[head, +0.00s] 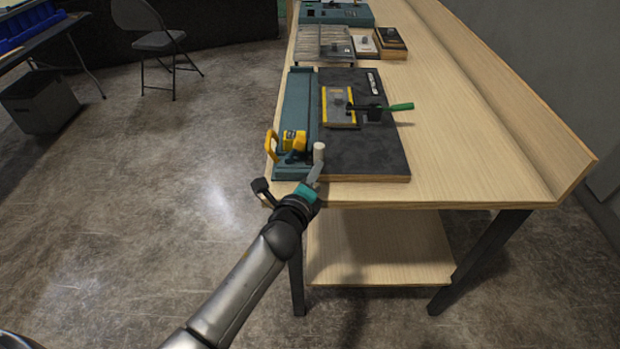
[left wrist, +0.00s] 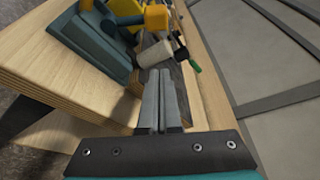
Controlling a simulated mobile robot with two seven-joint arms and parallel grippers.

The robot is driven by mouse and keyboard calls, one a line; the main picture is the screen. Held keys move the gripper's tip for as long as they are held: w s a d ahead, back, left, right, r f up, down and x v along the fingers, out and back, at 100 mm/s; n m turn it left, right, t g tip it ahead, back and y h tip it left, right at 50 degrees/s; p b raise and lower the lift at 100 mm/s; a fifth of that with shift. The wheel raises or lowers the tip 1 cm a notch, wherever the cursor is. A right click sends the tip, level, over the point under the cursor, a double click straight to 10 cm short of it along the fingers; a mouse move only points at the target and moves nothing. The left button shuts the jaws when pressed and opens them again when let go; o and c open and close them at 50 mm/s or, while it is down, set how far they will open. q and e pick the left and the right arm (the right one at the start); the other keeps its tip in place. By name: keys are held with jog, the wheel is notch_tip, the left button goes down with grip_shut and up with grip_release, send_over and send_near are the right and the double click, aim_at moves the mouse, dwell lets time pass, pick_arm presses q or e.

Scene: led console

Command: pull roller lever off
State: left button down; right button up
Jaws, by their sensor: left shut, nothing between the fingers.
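A pale cylindrical roller (head: 319,149) stands at the near edge of the teal console strip, beside a yellow part (head: 293,140). In the left wrist view the roller (left wrist: 155,53) lies just past my fingertips, with the yellow block (left wrist: 156,17) behind it. How the roller joins its lever is hidden. My left gripper (head: 316,168) is shut and empty, its fingers reaching up to just below the roller. In the left wrist view the two fingers (left wrist: 161,74) are pressed together. I cannot tell whether they touch the roller. My right gripper is not in view.
A dark board (head: 365,160) beside the strip carries a yellow-edged plate (head: 340,108) and a green-handled lever (head: 400,107). A yellow loop (head: 271,146) stands at the left. More devices sit farther back. The wooden table (head: 470,150) is clear on the right.

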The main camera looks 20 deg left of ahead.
aim_at(296, 139)
pick_arm(q)
jog(key=w, duration=0.3)
jog(key=w+f+b, duration=0.1)
jog(key=w, duration=0.1)
jog(key=shift+w, duration=0.15)
jog(key=a+r+p, duration=0.1)
jog(key=s+a+r+p, duration=0.1)
jog(key=a, duration=0.1)
jog(key=shift+s+a, duration=0.15)
jog(key=shift+a+r+n, duration=0.2)
jog(key=shift+r+n, duration=0.05)
jog(key=shift+n, duration=0.15)
jog(key=n, duration=0.1)
jog(key=a+n+t+b, duration=0.1)
jog(key=n+b, duration=0.1)
jog(key=shift+s+a+r+t+h, duration=0.3)
jog(key=shift+a+r+h, duration=0.05)
jog(key=shift+r+h, duration=0.05)
jog(key=n, duration=0.1)
jog(key=a+n+b, duration=0.1)
jog(key=shift+s+a+r+n+t+b, duration=0.1)
jog(key=shift+s+r+n+t+b, duration=0.05)
jog(key=shift+n+t+b, duration=0.2)
jog(key=shift+r, duration=0.25)
